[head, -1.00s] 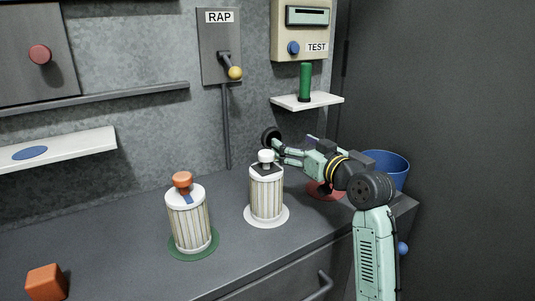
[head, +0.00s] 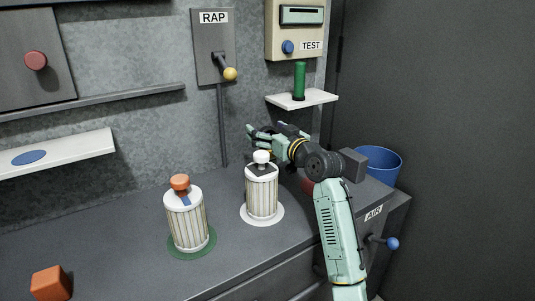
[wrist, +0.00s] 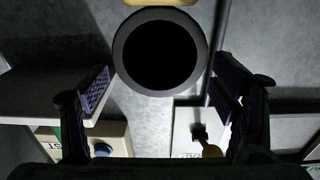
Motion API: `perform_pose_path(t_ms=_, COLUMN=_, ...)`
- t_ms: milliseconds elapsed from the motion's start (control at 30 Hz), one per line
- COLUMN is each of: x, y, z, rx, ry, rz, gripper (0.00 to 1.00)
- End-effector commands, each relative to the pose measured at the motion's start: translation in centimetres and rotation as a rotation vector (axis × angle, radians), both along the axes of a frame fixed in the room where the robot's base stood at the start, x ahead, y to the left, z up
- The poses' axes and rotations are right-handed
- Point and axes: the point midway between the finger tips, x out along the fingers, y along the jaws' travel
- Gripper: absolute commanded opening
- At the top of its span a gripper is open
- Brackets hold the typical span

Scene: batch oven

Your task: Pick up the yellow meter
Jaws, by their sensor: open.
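In the wrist view a yellow piece (wrist: 161,3) is cut off at the top edge, beyond a large dark round thing with a grey rim (wrist: 120,52). The yellow piece may be the meter, but I cannot tell. No yellow meter shows clearly in the head view. My gripper (head: 251,135) is open near the wall, above and behind the white-topped canister (head: 262,198). In the wrist view its fingers (wrist: 163,85) stand apart, left and right of the dark round thing. Nothing is visibly held.
An orange-topped canister (head: 186,222) stands left on a green disc. A green cylinder (head: 299,80) stands on a small shelf (head: 322,97) under the TEST box (head: 281,28). The yellow-knobbed RAP lever (head: 230,74) is close by.

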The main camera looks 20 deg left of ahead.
Motion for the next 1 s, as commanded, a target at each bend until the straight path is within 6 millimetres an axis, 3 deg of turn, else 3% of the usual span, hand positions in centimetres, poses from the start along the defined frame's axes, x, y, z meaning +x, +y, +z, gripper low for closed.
perform_pose_path(t_ms=133, x=-0.01, y=-0.03, z=-0.04, rx=0.000, ry=0.000, rz=0.000, gripper=0.79)
perform_pose_path(t_ms=1000, x=-0.02, y=-0.07, z=-0.05, rx=0.000, ry=0.001, rz=0.000, gripper=0.21)
